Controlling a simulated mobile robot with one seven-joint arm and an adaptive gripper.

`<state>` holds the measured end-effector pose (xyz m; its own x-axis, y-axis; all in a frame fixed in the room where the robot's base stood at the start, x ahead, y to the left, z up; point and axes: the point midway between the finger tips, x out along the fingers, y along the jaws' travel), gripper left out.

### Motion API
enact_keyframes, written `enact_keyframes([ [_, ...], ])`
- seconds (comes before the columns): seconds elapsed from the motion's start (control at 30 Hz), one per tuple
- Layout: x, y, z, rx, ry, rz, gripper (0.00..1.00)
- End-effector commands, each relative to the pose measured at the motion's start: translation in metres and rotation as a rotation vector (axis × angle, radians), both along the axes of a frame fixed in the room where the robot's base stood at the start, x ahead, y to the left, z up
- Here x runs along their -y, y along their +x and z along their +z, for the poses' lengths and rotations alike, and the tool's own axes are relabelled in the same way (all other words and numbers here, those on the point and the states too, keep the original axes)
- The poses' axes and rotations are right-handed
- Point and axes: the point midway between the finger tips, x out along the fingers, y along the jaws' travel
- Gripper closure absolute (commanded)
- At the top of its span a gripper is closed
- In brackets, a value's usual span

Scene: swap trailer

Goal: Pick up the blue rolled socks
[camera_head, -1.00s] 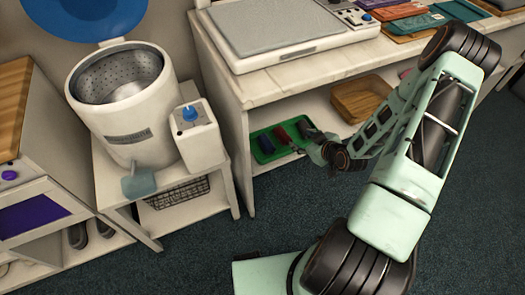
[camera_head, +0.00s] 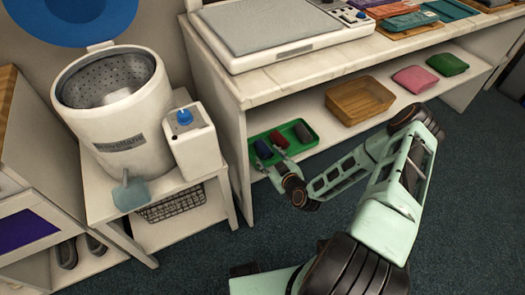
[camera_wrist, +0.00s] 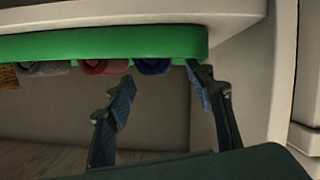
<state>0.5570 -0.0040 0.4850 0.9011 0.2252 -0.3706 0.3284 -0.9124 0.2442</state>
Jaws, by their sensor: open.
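The blue rolled socks (camera_head: 263,149) lie at the left end of a green tray (camera_head: 306,147) on the low shelf. Red rolled socks (camera_head: 279,140) and grey ones (camera_head: 302,132) lie beside them. My gripper (camera_head: 272,163) is open and empty at the tray's front left. The red (camera_wrist: 103,67) and grey (camera_wrist: 42,68) rolls are off to the left there. The exact distance to the blue roll is unclear.
The shelf's side panel (camera_wrist: 283,75) is close to one finger. The worktop (camera_head: 300,75) hangs above the shelf. A white drum machine (camera_head: 120,150) stands left.

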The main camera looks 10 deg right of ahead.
Motion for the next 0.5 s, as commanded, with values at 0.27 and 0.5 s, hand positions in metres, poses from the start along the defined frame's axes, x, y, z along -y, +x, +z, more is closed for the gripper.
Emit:
enact_keyframes([
  [0.27, -0.004, 0.028, -0.018, 0.001, 0.001, -0.002, 0.51],
  [0.5, -0.009, 0.049, -0.024, 0.0, -0.001, 0.0, 0.51],
])
